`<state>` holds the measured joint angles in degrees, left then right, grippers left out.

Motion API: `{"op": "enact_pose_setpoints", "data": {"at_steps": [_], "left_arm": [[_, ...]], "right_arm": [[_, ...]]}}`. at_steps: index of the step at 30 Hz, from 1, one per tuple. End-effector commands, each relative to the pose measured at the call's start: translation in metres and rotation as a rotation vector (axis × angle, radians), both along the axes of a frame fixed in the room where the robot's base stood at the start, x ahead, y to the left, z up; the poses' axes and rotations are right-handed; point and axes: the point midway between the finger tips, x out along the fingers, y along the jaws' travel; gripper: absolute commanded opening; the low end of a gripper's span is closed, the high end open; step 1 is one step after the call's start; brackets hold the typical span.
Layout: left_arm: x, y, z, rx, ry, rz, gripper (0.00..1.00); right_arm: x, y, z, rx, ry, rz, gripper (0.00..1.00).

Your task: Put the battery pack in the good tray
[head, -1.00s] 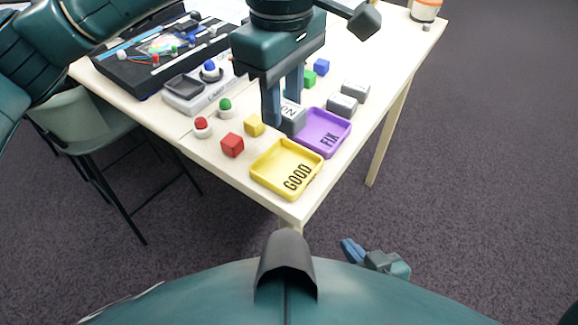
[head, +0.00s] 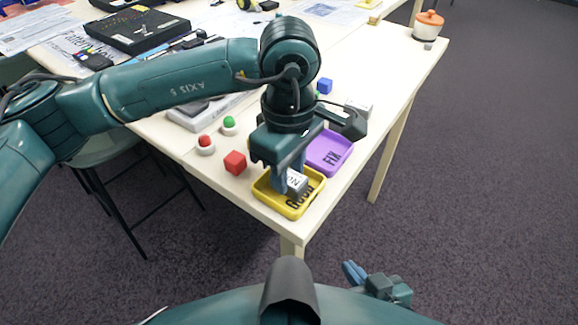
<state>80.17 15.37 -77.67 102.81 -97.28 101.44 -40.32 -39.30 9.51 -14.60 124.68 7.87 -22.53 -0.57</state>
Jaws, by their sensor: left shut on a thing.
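The battery pack (head: 297,182), a small grey block with a white label reading "ON", is in my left gripper (head: 287,180). The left gripper is shut on it and points down over the yellow good tray (head: 309,205). The pack appears inside the tray's outline; I cannot tell whether it touches the tray floor. The gripper and pack hide part of the tray and its "GOOD" lettering. My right gripper (head: 354,272) is low in the view, away from the table, with blue fingers; its opening is unclear.
The purple FIX tray (head: 335,158) lies just behind the good tray and looks empty. A red cube (head: 235,162), a red button (head: 205,144) and a green button (head: 229,125) stand to the left.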

Motion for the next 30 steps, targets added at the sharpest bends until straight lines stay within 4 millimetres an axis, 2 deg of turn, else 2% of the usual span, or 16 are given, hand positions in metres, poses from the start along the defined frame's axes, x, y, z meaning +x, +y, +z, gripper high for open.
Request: {"op": "enact_pose_setpoints", "data": {"at_steps": [5, 6, 13, 20, 24, 26, 30], "left_arm": [[0.0, 0.0, -0.006, 0.0, 0.0, 0.0, 0.06], [0.0, 0.0, -0.003, 0.0, 0.0, 0.0, 0.34], [0.0, 0.0, -0.003, 0.0, 0.0, 0.0, 0.52], [0.0, 0.0, -0.002, 0.0, 0.0, 0.0, 0.52], [0.0, 0.0, 0.005, -0.001, -0.001, 0.0, 0.52], [0.001, 0.0, 0.014, -0.002, -0.002, 0.0, 0.52], [0.001, 0.0, 0.043, -0.002, -0.005, 0.001, 0.52]], "right_arm": [[0.001, 0.0, -0.005, 0.002, -0.006, -0.001, 0.0], [0.001, 0.0, -0.001, 0.003, -0.008, -0.002, 0.0], [0.003, 0.0, 0.005, 0.007, -0.022, -0.003, 0.0], [0.002, -0.001, 0.005, 0.007, -0.019, -0.004, 0.0], [0.001, -0.001, 0.006, 0.003, -0.009, -0.003, 0.0], [0.0, -0.001, 0.003, 0.002, -0.006, -0.002, 0.0], [0.0, -0.001, -0.001, 0.0, 0.0, -0.002, 0.0]]}}
